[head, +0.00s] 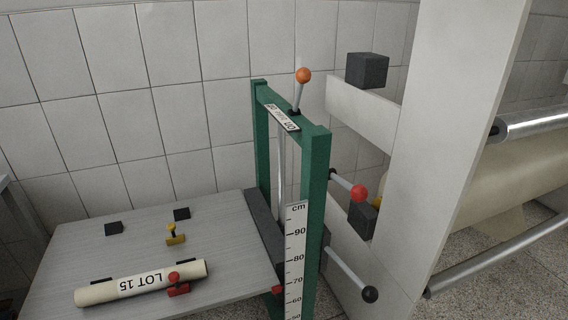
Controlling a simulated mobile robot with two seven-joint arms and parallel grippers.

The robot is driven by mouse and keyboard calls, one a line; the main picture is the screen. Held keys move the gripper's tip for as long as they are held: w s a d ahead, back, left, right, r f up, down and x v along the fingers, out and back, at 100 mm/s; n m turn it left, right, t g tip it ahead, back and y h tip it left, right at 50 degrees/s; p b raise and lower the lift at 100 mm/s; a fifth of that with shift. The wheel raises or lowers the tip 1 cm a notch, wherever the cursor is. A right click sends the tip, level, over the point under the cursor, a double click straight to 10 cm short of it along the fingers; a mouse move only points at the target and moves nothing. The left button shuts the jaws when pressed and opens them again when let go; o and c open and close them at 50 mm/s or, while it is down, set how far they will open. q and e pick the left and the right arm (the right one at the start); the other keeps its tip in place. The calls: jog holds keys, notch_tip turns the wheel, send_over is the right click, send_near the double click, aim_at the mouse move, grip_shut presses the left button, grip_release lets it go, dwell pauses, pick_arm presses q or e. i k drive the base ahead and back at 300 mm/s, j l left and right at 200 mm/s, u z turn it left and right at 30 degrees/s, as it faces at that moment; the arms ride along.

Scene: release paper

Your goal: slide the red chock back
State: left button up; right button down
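The red chock (178,290) is on the grey table, with a round red knob on top. It stands against the near side of a cream roll labelled LOT 15 (105,292), toward the roll's right end, and hides a small part of it. I cannot tell whether it touches the roll. A similar yellow chock (175,239) stands farther back on the table, apart from the roll. Neither of my grippers is in view.
The grey table (230,235) also bears small black blocks (114,228) (182,213). A green frame (316,190) with an orange-knobbed lever (303,76) and a cm scale (296,250) stands at its right. Red-knobbed (359,193) and black-knobbed (370,294) levers stick out beyond it.

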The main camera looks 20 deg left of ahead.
aim_at(176, 289)
jog(key=j+u, duration=0.15)
jog(key=u, duration=0.25)
jog(key=j+u, duration=0.1)
jog(key=u, duration=0.3)
jog(key=j+u, duration=0.15)
jog(key=u, duration=0.25)
jog(key=i+l, duration=0.05)
